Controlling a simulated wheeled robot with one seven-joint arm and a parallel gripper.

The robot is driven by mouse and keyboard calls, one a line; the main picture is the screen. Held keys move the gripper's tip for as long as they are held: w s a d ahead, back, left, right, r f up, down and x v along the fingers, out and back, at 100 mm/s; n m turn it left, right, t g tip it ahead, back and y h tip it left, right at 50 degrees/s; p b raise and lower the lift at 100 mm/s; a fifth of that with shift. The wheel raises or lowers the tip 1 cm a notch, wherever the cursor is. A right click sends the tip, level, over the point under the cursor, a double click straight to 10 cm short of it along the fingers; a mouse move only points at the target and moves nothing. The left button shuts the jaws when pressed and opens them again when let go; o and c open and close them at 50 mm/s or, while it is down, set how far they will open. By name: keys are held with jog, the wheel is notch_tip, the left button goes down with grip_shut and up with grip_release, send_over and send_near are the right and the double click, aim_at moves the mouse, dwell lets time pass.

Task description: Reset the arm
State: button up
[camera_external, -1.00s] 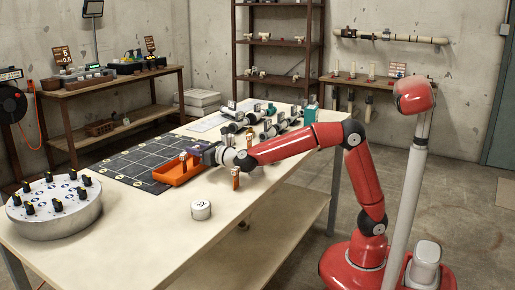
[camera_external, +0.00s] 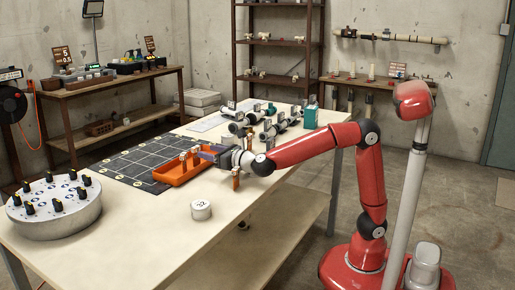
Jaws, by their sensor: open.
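My red arm reaches over the pale worktable (camera_external: 150,235) from the right. My gripper (camera_external: 212,152) is open, just right of and above the orange tray (camera_external: 178,176). The tray lies on the right edge of a dark gridded mat (camera_external: 122,168). Something small shows at the tray's far side by the gripper tips, too small to make out. A small copper-coloured upright piece (camera_external: 236,178) stands below my wrist.
A round grey dial (camera_external: 50,208) with several black pegs stands at the front left. A white cylinder (camera_external: 201,210) stands near the table's right edge. Pipe fittings (camera_external: 265,127) stand in rows beyond my arm.

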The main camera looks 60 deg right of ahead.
jog(key=shift+s, duration=0.5)
